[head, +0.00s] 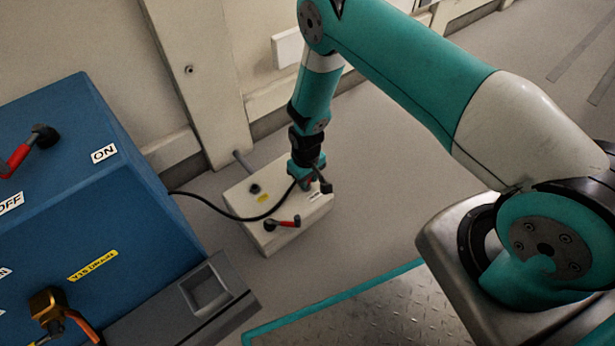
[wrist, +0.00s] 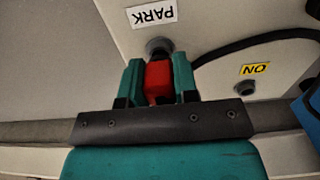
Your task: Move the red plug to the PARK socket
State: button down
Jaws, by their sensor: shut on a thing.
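My gripper (head: 306,178) reaches down to the white box (head: 240,205) on the floor. In the wrist view its two teal fingers (wrist: 159,70) are shut on the red plug (wrist: 158,83), one on each side. The plug's front end meets the grey round PARK socket (wrist: 158,46). How deep it sits in the socket cannot be told. The PARK label (wrist: 152,14) is upside down beyond the socket in the wrist view. In the head view the plug is mostly hidden by the gripper.
A black cable (head: 215,208) runs from the blue cabinet (head: 120,170) to the gripper. A red-handled lever (head: 283,223) and a yellow label (head: 263,198) are on the white box. A wall post (head: 195,80) stands behind. Open floor lies right of the box.

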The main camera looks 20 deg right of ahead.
jog(key=shift+f+b, duration=0.3)
jog(key=shift+f, duration=0.2)
jog(key=c, duration=0.8)
grip_release()
notch_tip(320, 180, up, 18)
jog(key=p, duration=0.8)
jog(key=shift+f+p, duration=0.25)
jog(key=shift+p, duration=0.1)
